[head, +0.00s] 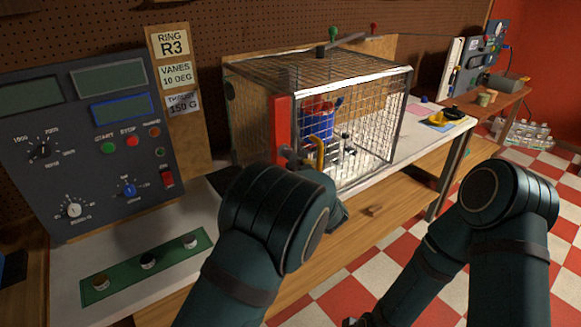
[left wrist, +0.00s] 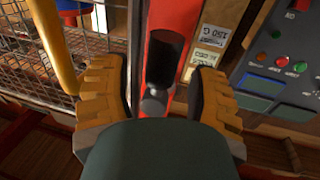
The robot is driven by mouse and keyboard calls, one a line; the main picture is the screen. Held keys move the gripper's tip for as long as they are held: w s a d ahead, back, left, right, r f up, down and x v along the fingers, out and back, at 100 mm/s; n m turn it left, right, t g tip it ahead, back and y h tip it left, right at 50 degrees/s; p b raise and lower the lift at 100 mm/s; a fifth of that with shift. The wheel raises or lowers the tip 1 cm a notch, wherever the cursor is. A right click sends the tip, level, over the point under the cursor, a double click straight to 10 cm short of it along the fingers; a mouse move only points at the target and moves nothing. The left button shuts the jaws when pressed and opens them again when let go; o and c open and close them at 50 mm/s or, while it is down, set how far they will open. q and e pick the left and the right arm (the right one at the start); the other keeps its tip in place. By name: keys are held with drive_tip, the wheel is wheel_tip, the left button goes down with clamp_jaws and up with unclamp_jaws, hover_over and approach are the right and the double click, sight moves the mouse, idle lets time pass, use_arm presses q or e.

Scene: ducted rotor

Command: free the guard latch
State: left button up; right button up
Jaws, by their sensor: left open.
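The guard is a wire-mesh cage (head: 385,78) with a red upright latch plate (head: 281,125) at its near left corner. In the left wrist view the red plate (left wrist: 188,25) has a dark slot and a grey rounded latch knob (left wrist: 153,105) below it. My left gripper (left wrist: 156,70) is open, its yellow-padded fingers on either side of the plate and knob, with gaps visible. In the head view my left arm hides most of this gripper. Only a dark bit of my right gripper (head: 356,321) shows at the bottom edge.
A control panel (head: 85,130) with knobs and buttons stands left of the cage. Paper labels (head: 172,72) hang between them. A blue and red rotor part (head: 319,122) is inside the cage. A green strip with several round pieces (head: 120,277) lies on the bench front.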

use_arm(q)
drive_tip(key=shift+w+a, duration=0.25)
drive_tip(key=shift+w, duration=0.3)
clamp_jaws()
drive_tip(key=shift+a, duration=0.15)
